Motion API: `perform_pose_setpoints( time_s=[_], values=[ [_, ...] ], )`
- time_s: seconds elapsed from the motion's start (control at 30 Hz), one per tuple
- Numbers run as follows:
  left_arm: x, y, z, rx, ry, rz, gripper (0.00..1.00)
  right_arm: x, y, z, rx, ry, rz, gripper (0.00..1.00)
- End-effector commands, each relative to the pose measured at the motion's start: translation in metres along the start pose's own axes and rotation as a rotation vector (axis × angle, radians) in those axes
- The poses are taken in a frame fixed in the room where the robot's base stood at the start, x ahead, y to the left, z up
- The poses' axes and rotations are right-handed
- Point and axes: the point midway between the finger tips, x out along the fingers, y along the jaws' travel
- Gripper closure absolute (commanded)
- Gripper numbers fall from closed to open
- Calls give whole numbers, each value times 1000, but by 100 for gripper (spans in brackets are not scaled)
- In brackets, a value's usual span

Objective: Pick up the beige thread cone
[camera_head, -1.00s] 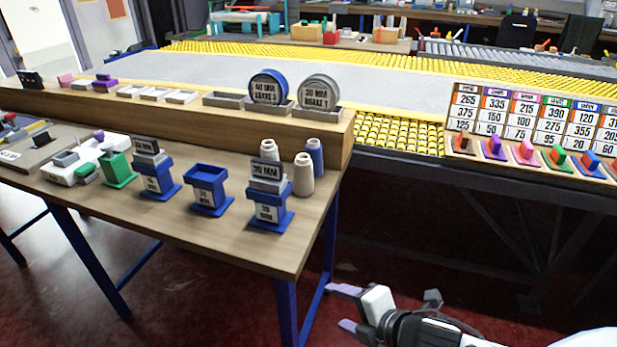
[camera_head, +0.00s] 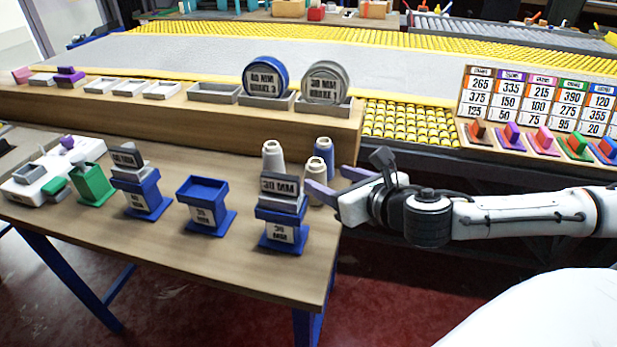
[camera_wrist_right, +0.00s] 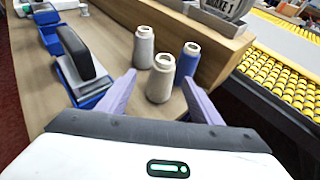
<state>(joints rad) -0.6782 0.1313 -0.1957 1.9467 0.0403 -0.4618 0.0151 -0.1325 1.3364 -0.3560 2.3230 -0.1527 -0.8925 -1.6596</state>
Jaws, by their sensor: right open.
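The beige thread cone (camera_wrist_right: 160,80) stands upright on the table, nearest of three cones to my right gripper (camera_wrist_right: 158,90). In the wrist view it shows between the two open lavender fingers, near their tips. In the head view the beige cone (camera_head: 314,168) is partly hidden by a finger of my right gripper (camera_head: 334,181), which comes in from the right. A pale grey cone (camera_wrist_right: 144,48) stands behind it to the left, and a blue cone (camera_wrist_right: 188,60) behind it to the right. My left gripper is not in view.
Left of the cones stands a blue holder with a 30 MM sign (camera_head: 281,212). Behind them runs a raised wooden shelf (camera_head: 200,123) carrying trays and two round tapes. The table's right edge is close to the cones. A yellow roller conveyor (camera_head: 408,125) lies beyond.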

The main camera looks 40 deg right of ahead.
Motion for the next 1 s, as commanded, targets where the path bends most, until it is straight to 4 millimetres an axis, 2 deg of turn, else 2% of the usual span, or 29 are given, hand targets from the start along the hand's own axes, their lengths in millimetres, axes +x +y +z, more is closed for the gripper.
perform_pose_setpoints(
  time_s=[0.03, 0.2, 0.37, 0.7, 1.0],
  values=[
    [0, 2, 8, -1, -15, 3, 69, 7, 1, 1, 8, -3, 2, 41],
    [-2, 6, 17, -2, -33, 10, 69, 27, 0, 1, 6, -1, 1, 41],
    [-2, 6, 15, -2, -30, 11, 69, 36, 0, 0, 5, 0, 2, 41],
    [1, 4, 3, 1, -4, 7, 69, 80, -6, 1, 5, -1, 3, 41],
    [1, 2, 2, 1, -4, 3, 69, 84, -6, 0, 2, 2, 3, 43]
  ],
)
